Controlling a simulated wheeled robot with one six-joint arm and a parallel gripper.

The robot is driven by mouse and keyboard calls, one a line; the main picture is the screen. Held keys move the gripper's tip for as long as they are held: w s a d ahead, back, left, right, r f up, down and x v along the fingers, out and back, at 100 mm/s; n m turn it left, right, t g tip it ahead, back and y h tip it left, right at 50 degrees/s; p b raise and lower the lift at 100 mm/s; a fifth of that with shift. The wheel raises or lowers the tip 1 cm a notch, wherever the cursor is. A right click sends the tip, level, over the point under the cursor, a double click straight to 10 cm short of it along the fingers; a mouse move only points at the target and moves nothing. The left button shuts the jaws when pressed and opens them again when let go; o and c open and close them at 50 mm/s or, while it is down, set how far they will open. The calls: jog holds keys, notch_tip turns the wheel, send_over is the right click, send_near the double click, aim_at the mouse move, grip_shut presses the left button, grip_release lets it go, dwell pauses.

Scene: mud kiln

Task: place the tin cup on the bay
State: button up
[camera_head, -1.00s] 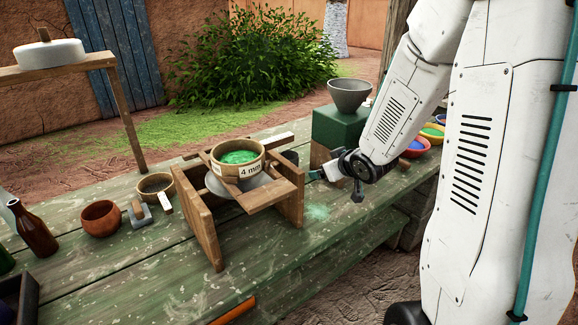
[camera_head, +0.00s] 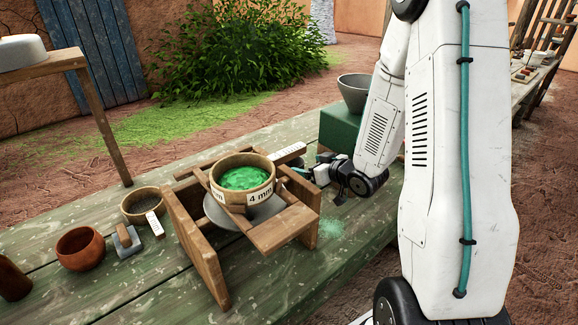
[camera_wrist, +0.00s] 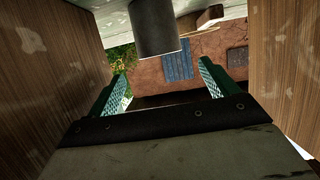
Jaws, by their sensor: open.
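A dark grey cylinder (camera_wrist: 155,28), which looks like the tin cup, is at the top of the wrist view, where the scene appears upside down. It lies beyond my open, empty gripper (camera_wrist: 168,84), apart from the fingers. In the head view my gripper (camera_head: 303,171) is low at the right side of the wooden stand (camera_head: 196,245), its tips partly hidden. The cup is not clearly visible there. The stand carries a round sieve (camera_head: 261,196) marked 4 mm with green powder. No part is clearly identifiable as the bay; the space under the stand is mostly hidden.
Wooden faces (camera_wrist: 40,70) and (camera_wrist: 285,70) rise close on both sides of my gripper. A green block (camera_head: 340,128) bearing a grey bowl (camera_head: 354,92) stands behind. A clay bowl (camera_head: 80,247) and a small sieve (camera_head: 142,206) are left. The table front (camera_head: 130,295) is clear.

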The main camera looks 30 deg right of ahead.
aim_at(294, 162)
jog(key=x, duration=0.8)
jog(key=shift+w+f, duration=0.2)
jog(key=shift+c, duration=0.4)
jog(key=c, duration=1.1)
jog(key=shift+r, duration=0.1)
notch_tip(294, 162, up, 10)
jog(key=shift+s+f, duration=0.1)
jog(key=shift+s, duration=0.05)
